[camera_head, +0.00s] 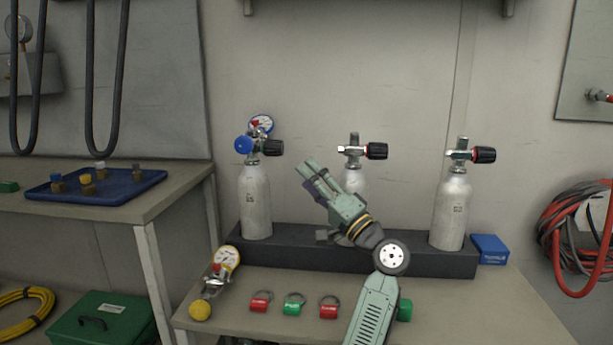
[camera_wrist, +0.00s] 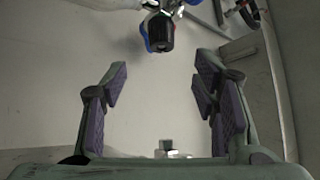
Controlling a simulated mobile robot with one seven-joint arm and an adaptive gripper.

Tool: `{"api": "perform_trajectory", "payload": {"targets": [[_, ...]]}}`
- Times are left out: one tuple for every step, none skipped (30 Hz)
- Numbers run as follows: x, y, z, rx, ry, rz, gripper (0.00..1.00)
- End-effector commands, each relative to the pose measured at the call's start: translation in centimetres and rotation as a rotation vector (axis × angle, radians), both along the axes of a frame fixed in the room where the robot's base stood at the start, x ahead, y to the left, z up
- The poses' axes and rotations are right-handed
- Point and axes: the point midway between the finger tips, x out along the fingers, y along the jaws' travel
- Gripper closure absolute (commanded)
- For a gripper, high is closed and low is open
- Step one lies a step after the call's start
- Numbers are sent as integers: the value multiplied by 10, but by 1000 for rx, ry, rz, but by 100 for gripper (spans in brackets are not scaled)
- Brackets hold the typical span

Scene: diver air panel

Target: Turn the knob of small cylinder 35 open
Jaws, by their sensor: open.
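The left small cylinder (camera_head: 256,205) stands upright in the dark rack; its small label seems to end in 5. Its black knob (camera_head: 273,148) points right, with a blue round cap on the valve's other side and a gauge (camera_head: 261,124) above. My gripper (camera_head: 312,172) is open and empty, to the right of and slightly below that knob, in front of the middle cylinder. In the wrist view the black knob (camera_wrist: 160,32) lies ahead, beyond the open fingertips (camera_wrist: 160,85), not between them. Whether the knob is turned cannot be told.
The middle cylinder (camera_head: 353,187) is partly hidden by my gripper; its knob (camera_head: 376,151) is close on the right. The right cylinder (camera_head: 452,210) stands farther off.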

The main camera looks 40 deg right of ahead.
Motion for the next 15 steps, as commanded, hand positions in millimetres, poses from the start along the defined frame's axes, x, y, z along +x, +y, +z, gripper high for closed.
{"api": "perform_trajectory", "payload": {"targets": [[0,1,5,1,4,1,46],[1,1,8,4,7,2,46],[2,2,13,8,17,4,46],[3,4,18,12,27,6,46],[3,5,24,18,38,7,46],[4,6,31,28,57,9,46],[5,8,38,40,74,10,46],[6,8,43,52,94,11,46],[8,10,51,72,123,12,46],[9,11,56,90,148,12,46],[9,11,60,112,173,11,46],[10,12,65,141,207,9,46],[10,12,68,165,233,7,46],[10,12,70,190,258,4,46],[10,12,72,222,291,0,46]]}}
